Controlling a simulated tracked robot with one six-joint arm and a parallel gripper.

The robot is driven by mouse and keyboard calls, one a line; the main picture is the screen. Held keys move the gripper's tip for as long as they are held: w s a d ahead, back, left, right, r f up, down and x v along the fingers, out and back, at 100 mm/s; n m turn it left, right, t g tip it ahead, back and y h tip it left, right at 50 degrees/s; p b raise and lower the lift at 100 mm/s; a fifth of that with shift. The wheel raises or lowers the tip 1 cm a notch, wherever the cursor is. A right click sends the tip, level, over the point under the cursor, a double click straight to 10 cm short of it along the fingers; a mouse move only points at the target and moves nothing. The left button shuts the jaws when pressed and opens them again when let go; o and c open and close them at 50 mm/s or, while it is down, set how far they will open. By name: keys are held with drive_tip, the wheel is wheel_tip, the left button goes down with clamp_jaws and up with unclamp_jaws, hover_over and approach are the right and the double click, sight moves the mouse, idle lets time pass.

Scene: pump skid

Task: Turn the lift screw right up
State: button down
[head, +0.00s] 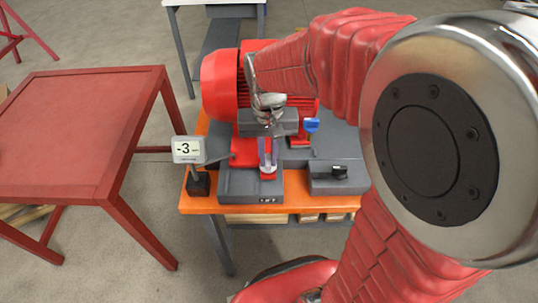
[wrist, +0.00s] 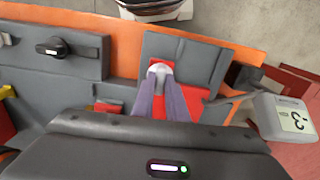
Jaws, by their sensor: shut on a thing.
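The lift screw shows in the wrist view as a small pale round head (wrist: 160,68) between my fingertips, above a red patch on a grey block. In the head view its pale head (head: 268,169) is small and partly hidden by the fingers. My gripper (head: 267,160) points down over the front grey block and is shut on the screw. The two fingers of my gripper (wrist: 163,82) also show in the wrist view, one on each side of the head. A gauge display (head: 186,149) left of the screw reads -3; its unit is too small to read.
A red motor (head: 222,85) stands behind my gripper on the orange-edged skid (head: 200,205). A grey box with a black knob (head: 339,172) is to the right, and a blue handle (head: 311,125) is close by. A bare red table (head: 75,130) stands at left.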

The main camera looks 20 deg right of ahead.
sight(268, 159)
drive_tip(key=m, duration=0.6)
drive_tip(key=shift+m, duration=0.3)
idle(0.4)
drive_tip(key=c, duration=1.8)
unclamp_jaws()
drive_tip(key=shift+o, duration=0.2)
wheel_tip(268, 159, up, 14)
drive_tip(key=shift+f, duration=0.15)
